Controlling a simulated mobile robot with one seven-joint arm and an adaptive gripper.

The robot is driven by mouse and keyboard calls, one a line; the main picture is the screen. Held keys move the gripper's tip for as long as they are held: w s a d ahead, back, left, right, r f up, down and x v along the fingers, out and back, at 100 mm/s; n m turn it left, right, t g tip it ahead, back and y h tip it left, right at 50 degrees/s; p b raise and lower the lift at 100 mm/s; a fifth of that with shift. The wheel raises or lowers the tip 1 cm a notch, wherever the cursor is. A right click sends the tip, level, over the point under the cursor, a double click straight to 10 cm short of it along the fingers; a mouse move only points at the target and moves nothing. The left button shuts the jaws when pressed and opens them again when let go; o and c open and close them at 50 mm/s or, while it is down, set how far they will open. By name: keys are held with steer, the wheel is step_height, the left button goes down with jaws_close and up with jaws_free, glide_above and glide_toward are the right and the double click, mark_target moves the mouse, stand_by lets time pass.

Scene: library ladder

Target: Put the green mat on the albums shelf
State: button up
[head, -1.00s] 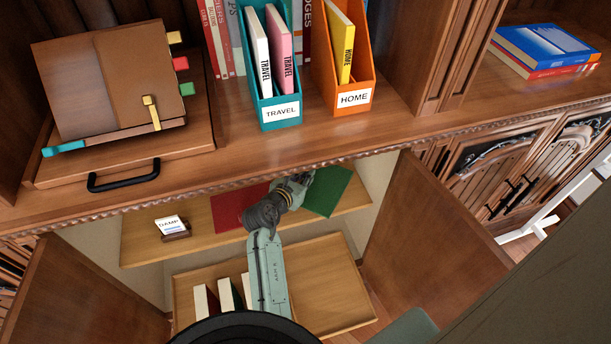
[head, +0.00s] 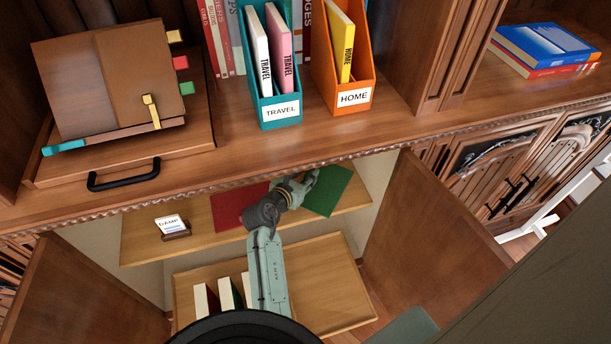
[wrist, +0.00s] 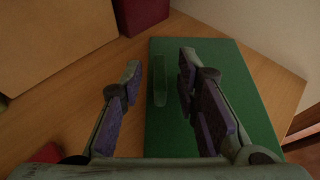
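The green mat (head: 329,193) lies flat on the upper shelf inside the open lower cabinet, at its right side. In the wrist view the mat (wrist: 222,70) fills the middle and right, with a raised green strip (wrist: 160,86) between my fingers. My gripper (wrist: 160,90) is open and empty there: the left finger is just outside the mat's left edge, the right finger over the mat. In the head view my gripper (head: 309,180) is at the mat's left part, mostly hidden by my arm. I cannot tell which shelf is the albums shelf.
A red mat (head: 232,207) lies left of my arm. A small label stand (head: 173,227) is at the shelf's left. Below is a lower board (head: 330,285) with several upright books (head: 205,302). Open doors (head: 432,235) flank the cabinet; the counter (head: 300,145) overhangs it.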

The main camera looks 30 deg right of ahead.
steer(key=v, duration=1.2)
steer(key=shift+r, duration=0.1)
